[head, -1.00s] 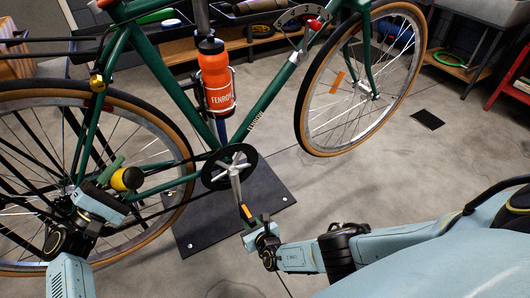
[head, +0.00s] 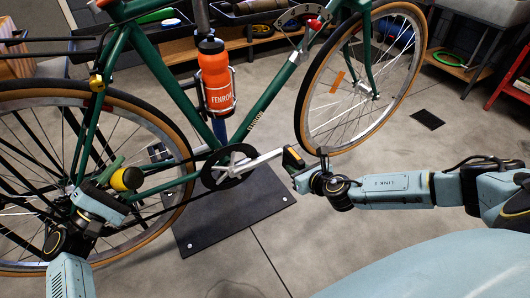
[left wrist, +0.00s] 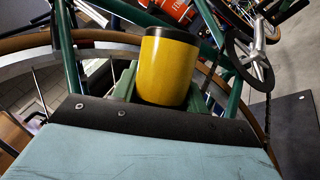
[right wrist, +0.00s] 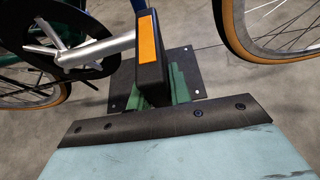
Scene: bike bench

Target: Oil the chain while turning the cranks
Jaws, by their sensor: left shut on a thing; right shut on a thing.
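The green bike's chainring and crank (head: 228,168) sit low at the middle of the head view. The silver crank arm (head: 262,159) points right and slightly up. My right gripper (head: 297,167) is shut on the black pedal with an orange reflector (right wrist: 149,55), at the end of the crank arm. My left gripper (head: 112,190) is shut on a yellow oil bottle with a black end (left wrist: 166,68). The bottle also shows in the head view (head: 125,179), tilted beside the rear wheel, near the chain (head: 160,187). The bottle's tip is hidden, and I cannot tell whether it touches the chain.
The bike is held above a dark floor plate (head: 235,215). The front wheel (head: 360,80) is close beyond my right gripper. The rear wheel (head: 150,120) is behind my left gripper. An orange bottle (head: 216,80) sits on the frame. Floor at the lower middle is clear.

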